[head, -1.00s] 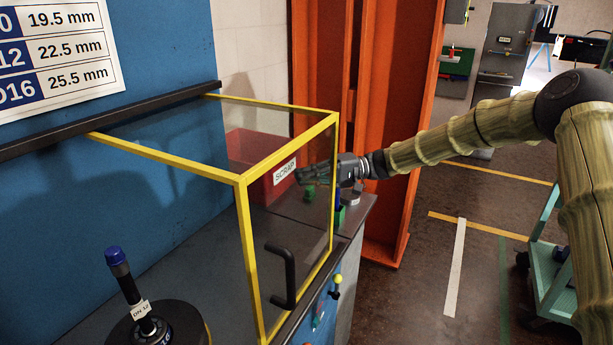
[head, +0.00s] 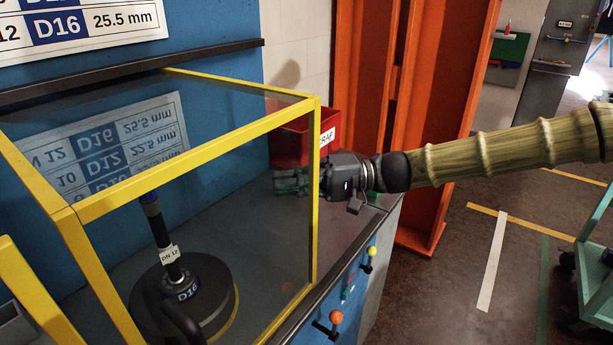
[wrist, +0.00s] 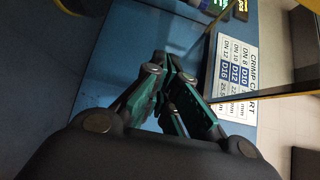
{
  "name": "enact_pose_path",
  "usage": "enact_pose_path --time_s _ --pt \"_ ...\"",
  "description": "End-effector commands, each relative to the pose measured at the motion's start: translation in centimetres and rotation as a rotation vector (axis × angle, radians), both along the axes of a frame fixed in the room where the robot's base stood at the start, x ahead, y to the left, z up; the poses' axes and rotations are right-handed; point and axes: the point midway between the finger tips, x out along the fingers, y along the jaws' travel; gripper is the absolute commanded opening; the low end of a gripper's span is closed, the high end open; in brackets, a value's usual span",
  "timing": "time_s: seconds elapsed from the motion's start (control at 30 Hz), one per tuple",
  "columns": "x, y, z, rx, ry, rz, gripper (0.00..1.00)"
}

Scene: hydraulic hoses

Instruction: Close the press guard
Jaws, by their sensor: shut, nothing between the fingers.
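The press guard (head: 196,163), a clear box with a yellow frame, stands around the press (head: 205,290) and its upright DN 12 hose (head: 160,230). Its dark handle (head: 182,325) shows low at the front. My gripper (head: 285,182) is at the guard's right end, by the right post; its green fingers show left of that post. I cannot tell whether they touch the guard. In the wrist view my gripper (wrist: 172,75) has its fingers together and empty, with a yellow guard bar (wrist: 275,97) to their right.
A red scrap bin (head: 290,138) stands on the bench behind my gripper. A dark rail (head: 130,72) runs along the blue wall. Another yellow frame piece (head: 35,295) is at lower left. An orange column (head: 440,130) and a teal cart (head: 595,265) stand to the right.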

Motion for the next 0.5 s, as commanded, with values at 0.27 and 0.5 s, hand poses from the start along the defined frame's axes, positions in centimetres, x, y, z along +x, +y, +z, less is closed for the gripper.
enact_pose_path --time_s 0.27,0.5 --pt "-2.2 1.5 -0.1 0.001 0.001 0.001 0.0" --pt "-2.5 1.7 0.0 0.0 0.002 0.004 0.0"
